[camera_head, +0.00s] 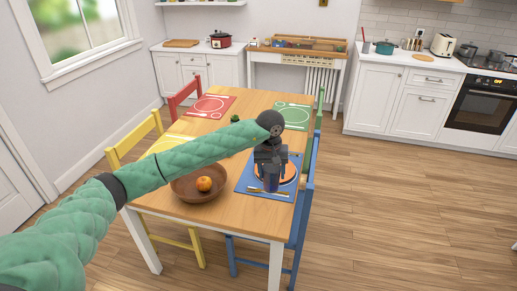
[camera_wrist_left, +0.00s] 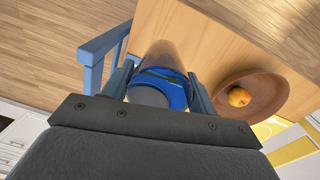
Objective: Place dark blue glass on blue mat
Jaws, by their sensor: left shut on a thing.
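My left gripper (camera_head: 270,166) is over the blue mat (camera_head: 246,186) on the near right of the wooden table. It points down and is shut on the dark blue glass (camera_head: 271,184), which shows small below the fingers. In the left wrist view the glass (camera_wrist_left: 166,58) is see-through and sits between the two fingers (camera_wrist_left: 160,90). The mat carries a round plate pattern and cutlery, partly covered by my gripper. I cannot tell whether the glass's base touches the mat. My right gripper is out of view.
A brown bowl (camera_head: 184,192) with an orange fruit (camera_head: 204,184) stands left of the mat. Red (camera_head: 226,102), green (camera_head: 296,108) and yellow (camera_head: 160,146) mats lie around the table. A blue chair (camera_head: 306,190) is close at the right edge.

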